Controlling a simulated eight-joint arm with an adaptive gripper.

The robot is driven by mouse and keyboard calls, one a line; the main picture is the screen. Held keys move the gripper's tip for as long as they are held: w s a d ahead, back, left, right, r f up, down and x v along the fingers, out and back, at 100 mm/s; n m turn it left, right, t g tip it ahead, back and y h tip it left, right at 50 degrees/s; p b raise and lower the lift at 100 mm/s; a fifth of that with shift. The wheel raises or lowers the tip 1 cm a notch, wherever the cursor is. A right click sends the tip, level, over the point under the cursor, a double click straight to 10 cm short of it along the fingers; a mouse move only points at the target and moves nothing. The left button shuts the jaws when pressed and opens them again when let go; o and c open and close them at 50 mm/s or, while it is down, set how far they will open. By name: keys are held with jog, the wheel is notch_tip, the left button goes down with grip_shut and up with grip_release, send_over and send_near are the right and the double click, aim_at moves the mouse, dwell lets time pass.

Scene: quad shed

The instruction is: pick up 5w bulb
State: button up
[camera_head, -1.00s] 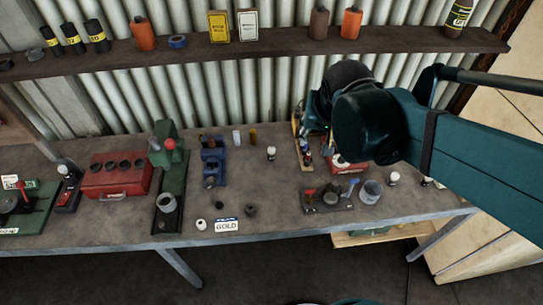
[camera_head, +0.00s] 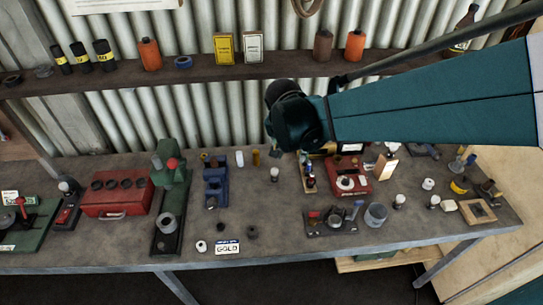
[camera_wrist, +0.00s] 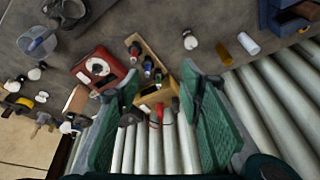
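Several small white bulbs with dark bases stand on the bench; no wattage is readable. One bulb (camera_head: 274,174) stands alone near the bench middle, and it also shows in the wrist view (camera_wrist: 190,40). Others stand at the right: a bulb (camera_head: 399,201), a second bulb (camera_head: 434,201) and a white one (camera_head: 428,184). I cannot tell which is the 5w bulb. My gripper (camera_wrist: 158,88) is open and empty in the wrist view, its green fingers spread above the wooden rack area. In the head view its fingers are mostly hidden by my wrist, above the back of the bench.
A wooden rack (camera_wrist: 150,55) with small bottles and a red box (camera_head: 350,184) stand beneath my arm. The shelf (camera_head: 200,74) runs along the corrugated wall.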

aim_at(273, 171)
jog(key=shift+w+a+f+m+g+h+b, duration=0.2)
jog(key=shift+w+a+f+m, duration=0.35)
jog(key=shift+w+a+f, duration=1.15)
jog(key=shift+w+a+f+m+g+h+b, duration=0.3)
jog(key=shift+w+a+f+m, duration=0.4)
jog(key=shift+f, duration=1.95)
jog(key=shift+w+a+f+m+h+b, duration=0.1)
jog(key=shift+w+a+f+m+h, duration=0.3)
jog(key=shift+w+a+f, duration=1.3)
jog(key=shift+s+d+f, duration=0.4)
jog(key=shift+s+f, duration=0.1)
jog(key=shift+s, duration=0.15)
jog(key=shift+x, duration=1.2)
jog(key=shift+f, duration=0.1)
jog(key=shift+x, duration=2.55)
jog(key=shift+d, duration=0.1)
jog(key=shift+c, duration=0.6)
jog(key=c, duration=0.9)
